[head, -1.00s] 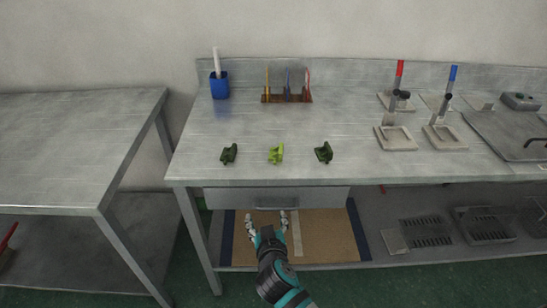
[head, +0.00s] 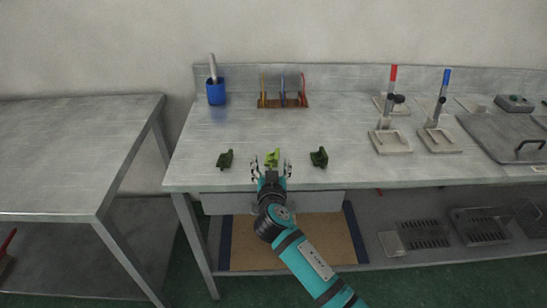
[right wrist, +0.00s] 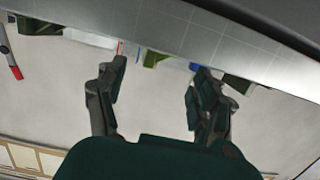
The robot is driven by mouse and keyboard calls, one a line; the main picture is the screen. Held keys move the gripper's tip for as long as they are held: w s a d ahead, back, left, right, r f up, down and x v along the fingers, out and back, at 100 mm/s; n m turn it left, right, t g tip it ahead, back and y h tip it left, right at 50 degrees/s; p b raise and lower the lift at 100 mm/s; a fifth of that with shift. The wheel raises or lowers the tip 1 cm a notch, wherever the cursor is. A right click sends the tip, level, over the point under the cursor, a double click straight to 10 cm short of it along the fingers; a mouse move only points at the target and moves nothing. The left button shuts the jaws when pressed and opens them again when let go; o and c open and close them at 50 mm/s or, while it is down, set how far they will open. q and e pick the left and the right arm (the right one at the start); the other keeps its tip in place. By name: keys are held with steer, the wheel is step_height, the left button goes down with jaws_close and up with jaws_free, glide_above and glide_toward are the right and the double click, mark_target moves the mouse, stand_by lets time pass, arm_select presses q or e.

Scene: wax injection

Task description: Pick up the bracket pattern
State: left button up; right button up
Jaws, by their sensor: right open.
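Three small green wax patterns stand in a row near the front of the metal bench: a dark green one (head: 225,159) at left, a bright green one (head: 272,157) in the middle and a dark green one (head: 319,157) at right. I cannot tell by shape which is the bracket. My right gripper (head: 271,166) is open and empty at the bench's front edge, just in front of the middle pattern, whose lower part it hides. In the right wrist view, the middle pattern (right wrist: 153,60) shows beyond and between the spread fingers (right wrist: 157,88). My left gripper is not in view.
The bench top (head: 350,178) is clear around the patterns. A blue cup (head: 216,92) and a rack of tools (head: 284,103) stand behind. Two stands with red (head: 393,74) and blue (head: 446,77) handles are at right. A drawer (head: 330,198) sits under the front edge.

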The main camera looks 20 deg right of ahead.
mark_target(272, 159)
steer(key=x, duration=0.2)
steer(key=p+x, duration=0.1)
steer(key=x, duration=0.1)
steer(key=shift+w+d+r, duration=0.1)
steer(key=shift+d+r, duration=0.1)
steer(key=shift+d, duration=0.05)
steer(key=shift+w+d+f, duration=0.15)
steer(key=shift+w, duration=0.35)
steer(key=c, duration=1.2)
steer(key=shift+o, duration=0.2)
